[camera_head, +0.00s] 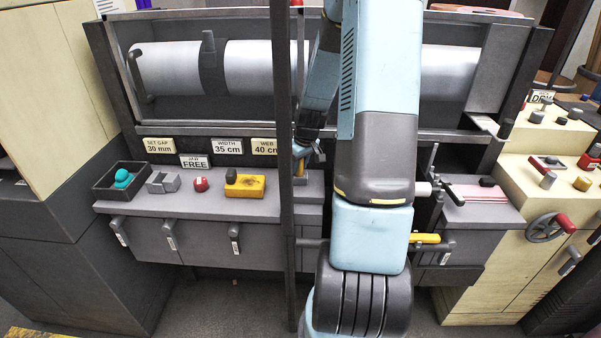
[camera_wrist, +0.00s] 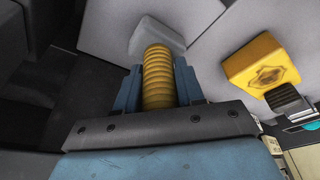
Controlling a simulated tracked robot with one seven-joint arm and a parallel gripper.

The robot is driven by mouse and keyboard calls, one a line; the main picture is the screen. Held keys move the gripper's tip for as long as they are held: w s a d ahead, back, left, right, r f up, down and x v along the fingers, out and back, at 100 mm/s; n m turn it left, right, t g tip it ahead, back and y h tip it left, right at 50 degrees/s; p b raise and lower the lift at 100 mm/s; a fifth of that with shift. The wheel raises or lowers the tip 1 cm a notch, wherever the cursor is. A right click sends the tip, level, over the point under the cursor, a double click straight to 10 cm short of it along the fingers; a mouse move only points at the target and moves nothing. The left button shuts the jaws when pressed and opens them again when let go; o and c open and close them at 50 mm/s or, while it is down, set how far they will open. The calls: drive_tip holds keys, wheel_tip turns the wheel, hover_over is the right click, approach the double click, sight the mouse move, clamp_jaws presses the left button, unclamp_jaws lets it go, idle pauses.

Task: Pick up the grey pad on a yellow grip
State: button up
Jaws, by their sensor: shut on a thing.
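The yellow ribbed grip (camera_wrist: 158,78) stands between the two blue fingers of my gripper (camera_wrist: 159,88) in the wrist view. My gripper is shut on it. The pale grey pad (camera_wrist: 150,35) is at the far end of the grip, over a light grey surface. I cannot tell whether the pad touches that surface. In the head view my gripper (camera_head: 304,152) is low over the right part of the grey counter, beside a dark upright post. Only a small yellow piece of the grip (camera_head: 299,169) shows under it, and the pad is not clear there.
A dark upright post (camera_head: 284,110) stands close left of my gripper. On the counter (camera_head: 215,208) are a yellow block (camera_head: 245,186) with a dark knob, a red knob (camera_head: 201,184), a grey block (camera_head: 163,182) and a dark tray (camera_head: 108,190) with a teal ball. A white roll (camera_head: 250,68) lies behind.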

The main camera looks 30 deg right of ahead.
drive_tip(key=c, duration=0.4)
wheel_tip(320, 180, up, 10)
drive_tip(key=shift+r, duration=0.1)
drive_tip(key=shift+c, duration=0.2)
drive_tip(key=shift+s, duration=0.1)
idle(0.4)
